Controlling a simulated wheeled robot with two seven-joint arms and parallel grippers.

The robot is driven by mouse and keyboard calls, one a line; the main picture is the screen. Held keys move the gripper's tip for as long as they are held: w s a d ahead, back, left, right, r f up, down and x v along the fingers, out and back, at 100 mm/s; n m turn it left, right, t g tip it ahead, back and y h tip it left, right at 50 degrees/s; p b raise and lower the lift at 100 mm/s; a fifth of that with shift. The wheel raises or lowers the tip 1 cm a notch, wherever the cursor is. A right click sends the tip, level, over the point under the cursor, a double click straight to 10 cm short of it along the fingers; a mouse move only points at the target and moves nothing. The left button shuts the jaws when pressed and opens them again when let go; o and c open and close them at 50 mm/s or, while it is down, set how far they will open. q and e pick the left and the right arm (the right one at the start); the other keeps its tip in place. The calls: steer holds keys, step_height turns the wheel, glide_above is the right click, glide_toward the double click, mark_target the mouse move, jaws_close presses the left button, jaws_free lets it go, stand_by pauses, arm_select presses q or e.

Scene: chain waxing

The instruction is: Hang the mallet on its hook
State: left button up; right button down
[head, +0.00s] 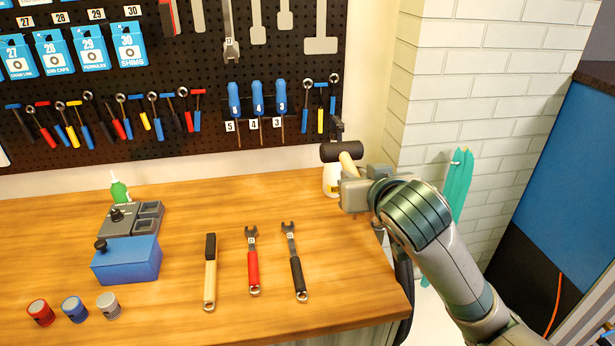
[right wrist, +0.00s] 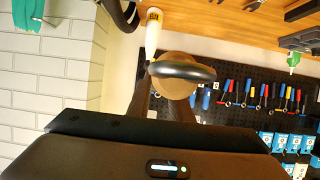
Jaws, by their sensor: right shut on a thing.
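The mallet has a dark cylindrical head (head: 342,151) and a pale wooden handle (head: 350,168). My right gripper (head: 354,187) is shut on the handle, with the head up, near the pegboard's lower right corner. In the right wrist view the mallet's round tan and black end (right wrist: 180,80) shows beyond my gripper's dark fingers. A small dark fitting (head: 337,126), perhaps the hook, sits at the pegboard's right edge, just above the mallet head in the picture. I cannot tell whether they touch. My left gripper is out of view.
A white bottle (head: 331,181) stands behind my right gripper. The black pegboard (head: 200,75) holds many tools. A blue box (head: 127,262) and several small jars stand left. A white brick wall is right.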

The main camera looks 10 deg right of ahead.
steer(key=s+d+f, duration=0.6)
steer(key=d+f, duration=0.1)
steer(key=f, duration=0.4)
steer(key=shift+d+f, duration=0.15)
steer(key=shift+f, duration=0.15)
